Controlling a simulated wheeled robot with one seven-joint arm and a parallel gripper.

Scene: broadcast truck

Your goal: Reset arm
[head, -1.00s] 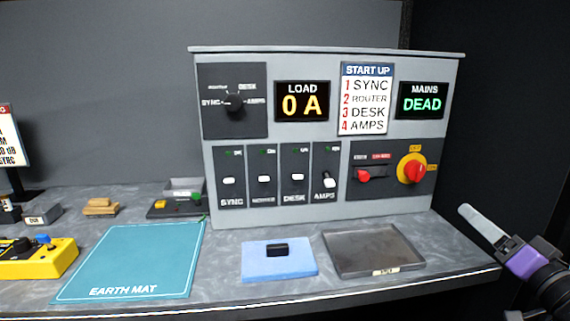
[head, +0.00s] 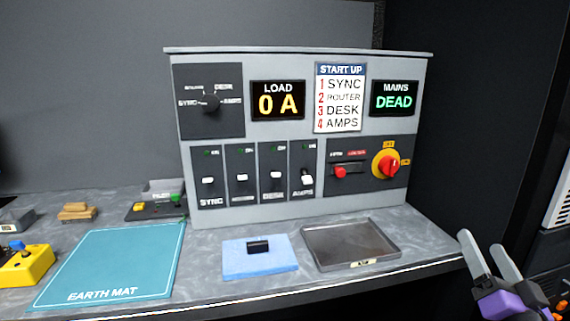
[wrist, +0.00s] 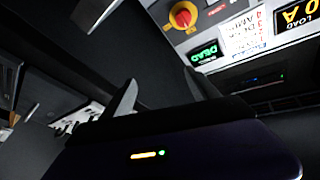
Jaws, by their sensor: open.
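My gripper (head: 491,258) is at the lower right in the head view, beyond the right end of the bench. Its two pale fingers are apart with nothing between them. In the wrist view the fingers (wrist: 158,92) point towards a dark wall. The grey power panel (head: 300,215) stands on the bench to the left of my gripper. Its load display (head: 278,101) reads 0 A and its mains display (head: 394,99) reads DEAD. The red and yellow rotary switch (head: 386,165) also shows in the wrist view (wrist: 183,16).
A grey metal tray (head: 350,263) lies near the bench's right end. A blue pad (head: 260,268) bears a small black block (head: 258,245). The teal earth mat (head: 110,262) lies at left, beside a yellow box (head: 24,268). A dark wall (head: 470,120) is at right.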

